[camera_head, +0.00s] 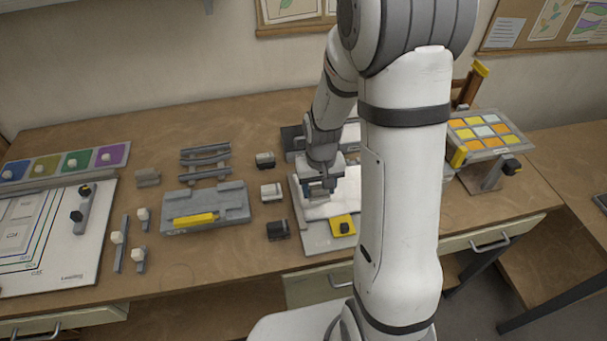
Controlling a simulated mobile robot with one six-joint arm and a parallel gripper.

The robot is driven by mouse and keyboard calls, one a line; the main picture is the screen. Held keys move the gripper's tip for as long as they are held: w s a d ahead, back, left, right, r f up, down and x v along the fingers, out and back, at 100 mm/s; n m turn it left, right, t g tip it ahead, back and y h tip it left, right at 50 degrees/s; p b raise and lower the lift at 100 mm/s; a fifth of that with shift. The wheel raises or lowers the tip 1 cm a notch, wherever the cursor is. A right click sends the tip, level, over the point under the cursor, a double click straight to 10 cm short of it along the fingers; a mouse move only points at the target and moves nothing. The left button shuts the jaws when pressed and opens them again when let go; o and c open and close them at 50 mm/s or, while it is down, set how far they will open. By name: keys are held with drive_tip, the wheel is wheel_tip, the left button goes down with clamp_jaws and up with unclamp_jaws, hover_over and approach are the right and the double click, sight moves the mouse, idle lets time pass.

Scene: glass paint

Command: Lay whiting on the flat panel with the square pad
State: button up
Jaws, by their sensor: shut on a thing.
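The flat panel (318,212) looks white and lies on a grey base (318,241) right of the middle of the table. My gripper (320,190) points down over the left part of this panel, shut on a small greyish thing that I take to be the square pad. The pad is mostly hidden by the fingers, and I cannot tell whether it touches the panel. A yellow square with a dark knob (342,227) sits at the base's front right. My arm hides the panel's right side. White powder cannot be told apart from the pale panel.
Small grey blocks (272,191) stand in a column left of the panel. A grey tray with a yellow bar (204,212) lies farther left, beside upright pegs and a white sheet (48,235). A tilted rack of orange and yellow tiles (486,132) stands at right.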

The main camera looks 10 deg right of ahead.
sight(319, 187)
drive_tip(key=shift+w+r+p, duration=0.1)
drive_tip(key=shift+r+p, duration=1.2)
drive_tip(key=shift+r, duration=0.95)
drive_tip(key=shift+f, duration=0.1)
